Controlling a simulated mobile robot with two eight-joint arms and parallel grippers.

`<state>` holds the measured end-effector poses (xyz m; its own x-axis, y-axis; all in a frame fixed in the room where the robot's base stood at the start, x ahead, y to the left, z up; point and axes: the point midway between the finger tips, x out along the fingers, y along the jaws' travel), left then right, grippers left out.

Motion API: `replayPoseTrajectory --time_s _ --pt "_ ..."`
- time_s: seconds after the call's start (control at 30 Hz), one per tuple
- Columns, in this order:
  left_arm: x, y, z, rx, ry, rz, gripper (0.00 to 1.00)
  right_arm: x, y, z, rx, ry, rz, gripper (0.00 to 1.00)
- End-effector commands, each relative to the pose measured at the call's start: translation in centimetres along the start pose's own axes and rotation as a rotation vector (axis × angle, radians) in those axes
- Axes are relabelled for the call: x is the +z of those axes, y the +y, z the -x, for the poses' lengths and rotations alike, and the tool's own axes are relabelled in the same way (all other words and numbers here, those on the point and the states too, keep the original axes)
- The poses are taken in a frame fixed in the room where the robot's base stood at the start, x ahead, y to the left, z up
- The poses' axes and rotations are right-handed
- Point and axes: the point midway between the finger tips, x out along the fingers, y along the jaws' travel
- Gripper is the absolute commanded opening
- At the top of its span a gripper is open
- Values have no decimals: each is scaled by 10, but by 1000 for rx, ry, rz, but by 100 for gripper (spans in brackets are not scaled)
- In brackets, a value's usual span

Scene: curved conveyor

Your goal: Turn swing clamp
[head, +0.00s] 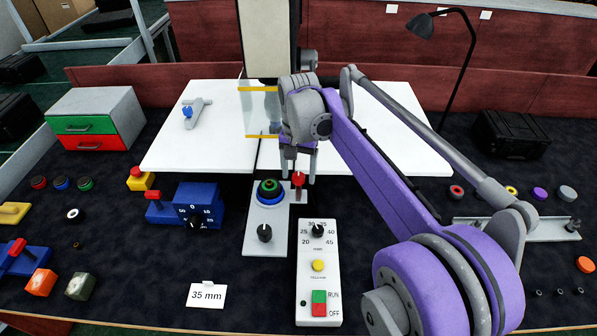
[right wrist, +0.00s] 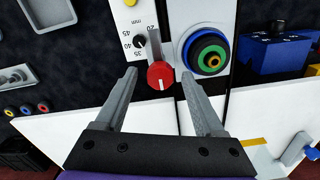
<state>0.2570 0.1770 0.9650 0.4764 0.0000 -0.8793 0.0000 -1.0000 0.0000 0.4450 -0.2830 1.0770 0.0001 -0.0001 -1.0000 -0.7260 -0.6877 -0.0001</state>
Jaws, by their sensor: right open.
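My right gripper (head: 298,168) reaches down over the table's middle, jaws open. A red knob with a pale bar (head: 298,181) is just below its fingers in the head view; I take it for the swing clamp. In the right wrist view, the red knob (right wrist: 160,75) lies between the spread tips of my gripper (right wrist: 158,85), with space showing on both sides. It stands beside a round stack of blue, green and black rings (head: 269,189) on a grey plate (head: 264,215). My left gripper is not in view.
A white control panel (head: 318,265) with a dial and RUN/OFF buttons is in front. A blue dial box (head: 198,206) with a red-handled block (head: 157,208) stands left. White boards (head: 215,140) lie behind. A black lamp (head: 455,80) stands at the back right.

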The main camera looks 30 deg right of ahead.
Motion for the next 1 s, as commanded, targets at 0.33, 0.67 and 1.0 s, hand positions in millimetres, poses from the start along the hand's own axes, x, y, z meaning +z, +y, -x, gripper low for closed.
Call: replayPoseTrajectory --time_s 0.33,0.67,1.0 --pt "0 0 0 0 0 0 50 0 0 -1 0 0 0 57" --pt "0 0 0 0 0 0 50 0 0 -1 0 0 0 0" --pt "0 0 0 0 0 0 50 0 0 0 0 0 -29 0"
